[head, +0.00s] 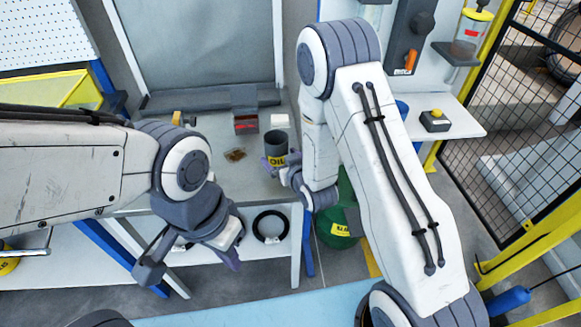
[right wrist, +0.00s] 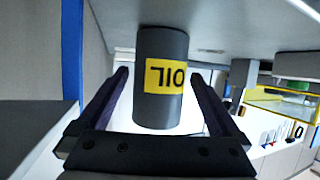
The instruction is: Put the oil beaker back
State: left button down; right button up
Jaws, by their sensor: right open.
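The oil beaker (head: 276,143), a dark grey cylinder with a yellow OIL label, stands upright on the grey workbench near its front edge. In the right wrist view the beaker (right wrist: 161,48) sits between the two fingers of my right gripper (right wrist: 160,85), with a visible gap on each side. In the head view my right gripper (head: 277,168) is at the beaker's front side, open, and partly hidden by its own arm. My left gripper (head: 190,266) hangs in front of the bench, open and empty, away from the beaker.
A red-fronted box (head: 245,124) and a small brown pile (head: 235,155) lie on the bench left of the beaker. A black coil (head: 270,226) is on the shelf below. A green drum (head: 337,222) stands at the right.

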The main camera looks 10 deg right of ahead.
aim_at(281, 157)
jog(key=v, duration=0.3)
jog(key=shift+s+b, duration=0.2)
jog(key=shift+b, duration=0.15)
jog(key=shift+s+d+r+p, duration=0.15)
jog(key=shift+s+r+p, duration=0.3)
jog(key=shift+r+p, duration=0.1)
jog(key=p+v, duration=0.3)
jog(key=p, duration=0.4)
jog(key=shift+s, duration=0.1)
jog(key=shift+s+d+p, duration=0.15)
jog(key=shift+s+p, duration=0.35)
jog(key=shift+p, duration=0.05)
jog(key=s+a+r+n+g, duration=0.2)
jog(key=s+a+r+g, duration=0.35)
jog(key=a+r, duration=0.2)
jog(key=s+d+r+n+g+h, duration=0.1)
jog(key=s+r+g, duration=0.2)
jog(key=s, duration=0.7)
jog(key=s+d+r+n+g+h, duration=0.1)
jog(key=s+r+g, duration=0.3)
jog(key=s+r, duration=0.4)
jog(key=shift+s, duration=0.95)
